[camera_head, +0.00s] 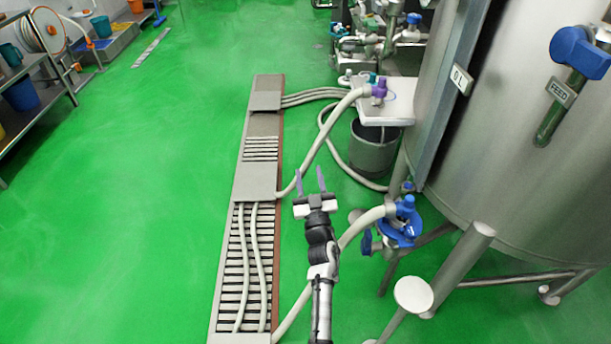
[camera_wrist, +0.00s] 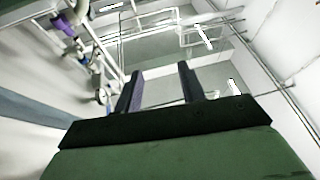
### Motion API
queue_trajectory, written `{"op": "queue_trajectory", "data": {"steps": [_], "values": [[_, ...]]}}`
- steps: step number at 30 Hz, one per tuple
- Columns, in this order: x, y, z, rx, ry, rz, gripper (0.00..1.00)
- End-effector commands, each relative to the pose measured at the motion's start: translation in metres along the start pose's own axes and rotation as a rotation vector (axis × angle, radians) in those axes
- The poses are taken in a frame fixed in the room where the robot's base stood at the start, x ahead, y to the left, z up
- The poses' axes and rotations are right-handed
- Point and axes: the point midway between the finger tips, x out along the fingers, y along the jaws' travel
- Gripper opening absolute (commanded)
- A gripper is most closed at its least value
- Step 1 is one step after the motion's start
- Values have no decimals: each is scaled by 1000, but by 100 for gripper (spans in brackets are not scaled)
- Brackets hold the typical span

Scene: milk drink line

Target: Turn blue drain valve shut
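A blue valve (camera_head: 402,222) sits low beside the steel tank, with a pale hose joined to its left side. A blue lever-like part (camera_head: 367,242) hangs at its left; I cannot tell whether the valve is open or shut. My gripper (camera_head: 310,178) is to the left of the valve and apart from it, over the green floor beside the drain channel. Its two fingers are spread with nothing between them. The wrist view also shows the open, empty fingers of my gripper (camera_wrist: 160,85), pointing toward pipework and walls. The blue valve is not recognisable there.
The large steel tank (camera_head: 520,160) and its legs fill the right. A second blue valve (camera_head: 580,52) is above a FEED label. A purple fitting (camera_head: 379,89) is over a white tray (camera_head: 395,112), near a steel bucket (camera_head: 373,150). Hoses cross the drain channel (camera_head: 256,180).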

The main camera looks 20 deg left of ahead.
Motion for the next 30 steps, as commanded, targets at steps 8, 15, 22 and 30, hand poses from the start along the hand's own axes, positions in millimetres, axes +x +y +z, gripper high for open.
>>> {"op": "queue_trajectory", "data": {"steps": [8, 15, 22, 30], "values": [[2, -2, -4, 1, 7, -2, 40], [2, -2, -4, 1, 7, -2, 40], [15, -13, -25, 4, 49, -16, 40], [72, -95, -179, 43, 322, -107, 40]]}}
